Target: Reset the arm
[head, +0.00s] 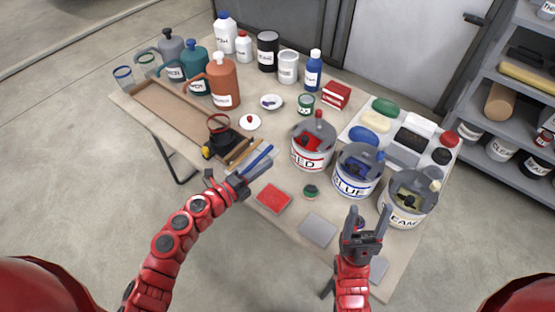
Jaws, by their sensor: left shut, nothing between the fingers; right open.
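My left arm (182,226) reaches in from the lower left. Its gripper (262,168) is shut and empty over the front edge of the table, beside a blue strip (258,157) at the end of the wooden tray. Whether the gripper touches the strip is hard to tell. My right arm (353,282) comes up from the bottom. Its gripper (367,214) is open and empty, with its two fingers pointing away from me. It shows just in front of the blue and cream buckets and partly covers the table's front area.
Red (312,158), blue (352,187) and cream (404,212) labelled buckets stand on the right of the table (275,225). A wooden tray (165,106), jugs (222,88) and bottles fill the left and back. A red pad (273,198) and grey pad (318,231) lie in front. Shelves (500,100) stand right.

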